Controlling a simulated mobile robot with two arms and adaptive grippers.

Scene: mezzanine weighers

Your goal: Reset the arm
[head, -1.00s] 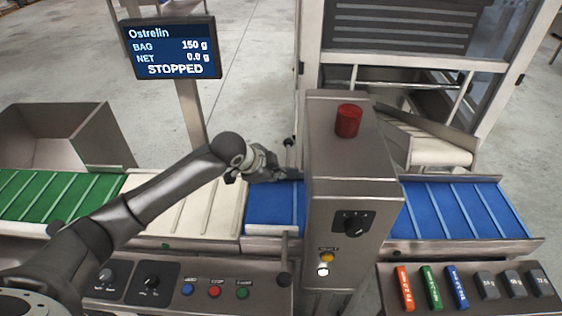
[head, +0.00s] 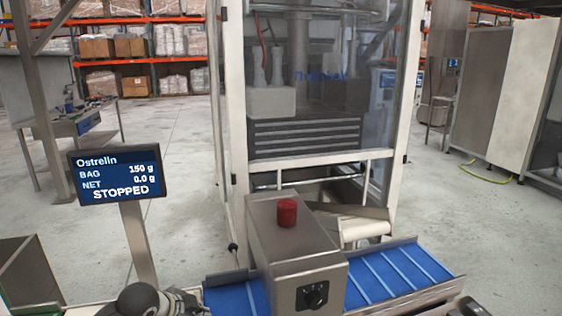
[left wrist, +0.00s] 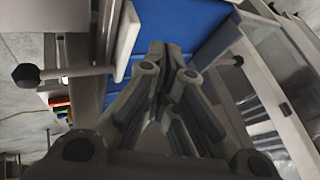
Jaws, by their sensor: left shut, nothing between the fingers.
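My left gripper (head: 190,303) shows only partly at the bottom edge of the head view, left of the blue conveyor belt (head: 238,300). In the left wrist view its fingers (left wrist: 170,58) are shut together and hold nothing. The blue belt (left wrist: 178,18) lies beyond the fingertips there. Most of my left arm is below the head view's edge.
A steel control box (head: 300,250) with a red beacon (head: 287,212) stands over the belt. The display (head: 117,175) reads STOPPED. A knobbed lever (left wrist: 28,76) is left of the fingers. A framed machine enclosure (head: 233,130) stands behind.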

